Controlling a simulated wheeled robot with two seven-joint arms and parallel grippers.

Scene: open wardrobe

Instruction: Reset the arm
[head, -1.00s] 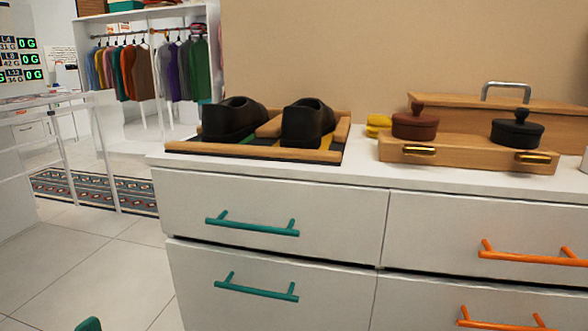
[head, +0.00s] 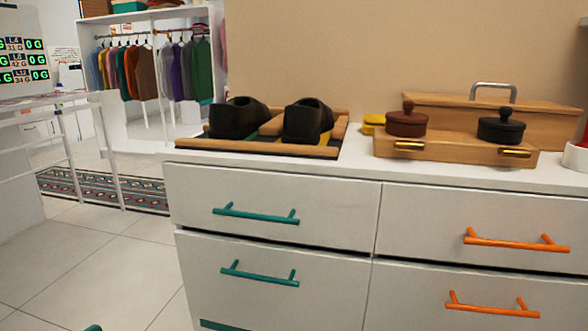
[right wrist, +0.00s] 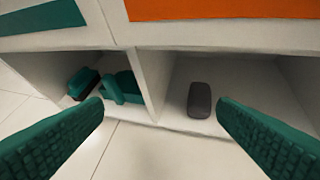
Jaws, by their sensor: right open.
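My right gripper (right wrist: 160,140) shows in the right wrist view as two teal ridged fingers spread wide apart, with nothing between them. It is in front of open lower compartments of the white cabinet (right wrist: 150,65). A dark grey rounded object (right wrist: 200,100) lies in the right compartment, beyond the fingers. Teal objects (right wrist: 122,88) and a dark teal block (right wrist: 83,83) lie in the left compartment. In the head view only a small teal tip shows at the bottom left edge; I cannot tell what it belongs to. My left gripper is not clearly in view.
The white drawer unit (head: 280,195) fills the head view's front, with teal handles (head: 257,216) and orange handles (head: 515,243). On top are black shoes (head: 308,120) in a wooden tray (head: 260,150) and a wooden box (head: 455,154) with lidded pots. Tiled floor (head: 90,260) is open at left.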

